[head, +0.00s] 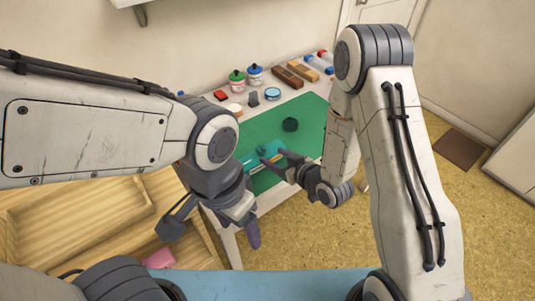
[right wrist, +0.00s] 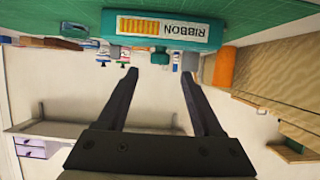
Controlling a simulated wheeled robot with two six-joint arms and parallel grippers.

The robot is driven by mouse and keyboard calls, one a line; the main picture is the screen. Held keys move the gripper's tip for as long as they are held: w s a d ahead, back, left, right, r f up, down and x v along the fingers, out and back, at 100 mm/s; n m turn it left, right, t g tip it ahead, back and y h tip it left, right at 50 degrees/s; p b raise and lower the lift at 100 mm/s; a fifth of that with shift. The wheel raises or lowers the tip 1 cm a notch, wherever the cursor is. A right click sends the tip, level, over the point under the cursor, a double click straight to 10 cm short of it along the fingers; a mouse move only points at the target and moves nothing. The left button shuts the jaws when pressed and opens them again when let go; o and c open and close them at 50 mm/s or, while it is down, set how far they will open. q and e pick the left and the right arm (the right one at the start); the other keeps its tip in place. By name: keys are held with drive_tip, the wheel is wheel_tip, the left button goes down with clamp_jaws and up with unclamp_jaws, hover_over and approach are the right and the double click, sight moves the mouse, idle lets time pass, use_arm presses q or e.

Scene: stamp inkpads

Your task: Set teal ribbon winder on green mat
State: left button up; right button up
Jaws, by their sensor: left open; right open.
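The teal ribbon winder (head: 264,152) is at the front left part of the green mat (head: 300,112) in the head view. In the upside-down right wrist view, the winder (right wrist: 160,30) shows a white "RIBBON" label and appears to rest on the green mat (right wrist: 262,14). My right gripper (head: 272,160) is open beside the winder; its fingers (right wrist: 160,72) are spread, with nothing gripped between them. Its fingers hide a little of the winder in the head view. My left gripper (head: 212,232) is open, lower left, away from the mat, over the table's front left corner.
A dark round thing (head: 290,125) lies on the mat behind the winder. Jars (head: 237,80), a wooden block (head: 288,77) and other small items line the table's back. A wooden tray (head: 85,215) is at left. The mat's right part is partly hidden by my right arm.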

drive_tip(key=s+d+r+g+h+p, duration=0.1)
drive_tip(key=s+r+g+h+p, duration=0.2)
drive_tip(key=s+r, duration=0.7)
drive_tip(key=s+d+r+g+h+p, duration=0.1)
drive_tip(key=s+r+g+h+p, duration=0.2)
drive_tip(key=s, duration=1.5)
wheel_tip(320, 180, up, 7)
drive_tip(key=g, duration=0.4)
drive_tip(key=shift+g+h, duration=0.4)
